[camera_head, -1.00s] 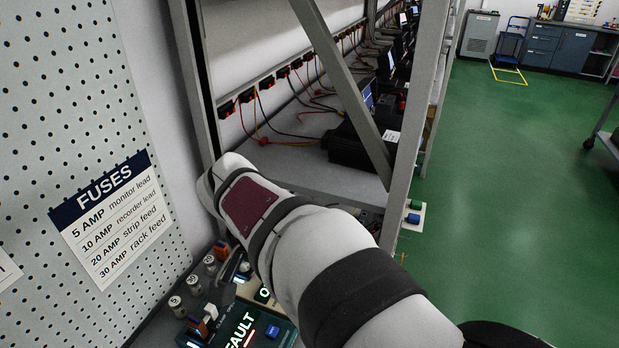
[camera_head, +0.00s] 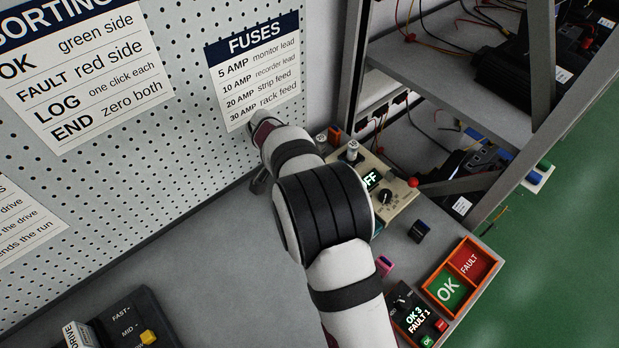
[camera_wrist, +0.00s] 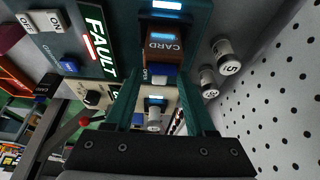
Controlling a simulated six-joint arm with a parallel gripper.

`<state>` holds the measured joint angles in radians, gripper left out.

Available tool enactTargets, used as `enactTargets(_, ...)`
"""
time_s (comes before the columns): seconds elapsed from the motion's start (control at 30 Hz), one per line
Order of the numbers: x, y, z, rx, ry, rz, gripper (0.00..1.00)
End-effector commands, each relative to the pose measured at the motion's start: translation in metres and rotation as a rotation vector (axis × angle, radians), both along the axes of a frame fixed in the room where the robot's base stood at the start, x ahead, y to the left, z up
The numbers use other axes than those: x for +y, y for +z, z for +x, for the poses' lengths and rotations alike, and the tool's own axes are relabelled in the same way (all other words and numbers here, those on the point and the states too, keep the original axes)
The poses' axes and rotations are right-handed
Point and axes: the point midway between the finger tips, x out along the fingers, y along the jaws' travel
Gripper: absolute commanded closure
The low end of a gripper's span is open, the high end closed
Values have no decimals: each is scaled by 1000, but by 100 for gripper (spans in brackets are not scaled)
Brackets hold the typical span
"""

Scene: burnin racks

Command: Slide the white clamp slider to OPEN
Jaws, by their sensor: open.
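In the wrist view, my gripper (camera_wrist: 163,98) is open, with two teal fingers apart and nothing held. Ahead of it is a teal unit (camera_wrist: 118,22) with a lit FAULT display. A brown card (camera_wrist: 163,45) marked CARD stands in it, with a blue end facing my fingers. A small white piece (camera_wrist: 157,79) shows just past the card's blue end, between the fingertips; it may be the clamp slider, but I cannot read its label or position. In the head view, my arm hides most of this unit and my fingers.
Fuses (camera_wrist: 228,62) stand right of the card, near the pegboard (camera_wrist: 285,105). In the head view, a beige unit (camera_head: 402,195) reading OFF and an orange OK/FAULT tray (camera_head: 484,243) lie right of my arm.

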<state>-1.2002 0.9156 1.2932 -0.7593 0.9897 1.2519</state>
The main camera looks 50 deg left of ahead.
Motion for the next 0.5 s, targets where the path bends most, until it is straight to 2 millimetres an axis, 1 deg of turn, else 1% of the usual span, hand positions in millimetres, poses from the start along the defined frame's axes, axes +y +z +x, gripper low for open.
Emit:
enactTargets(0.03, 0, -6, 3, 0, -2, -1, 45)
enactTargets(0.13, 0, -14, 6, 0, -1, -1, 45)
enactTargets(0.23, 0, -18, 8, 0, -1, 0, 45)
enactTargets(0.43, 0, -18, 8, 0, -1, 0, 45)
enactTargets(0.47, 0, -18, 8, 0, -1, 0, 47)
enactTargets(0.5, 0, -18, 8, 0, -1, 0, 54)
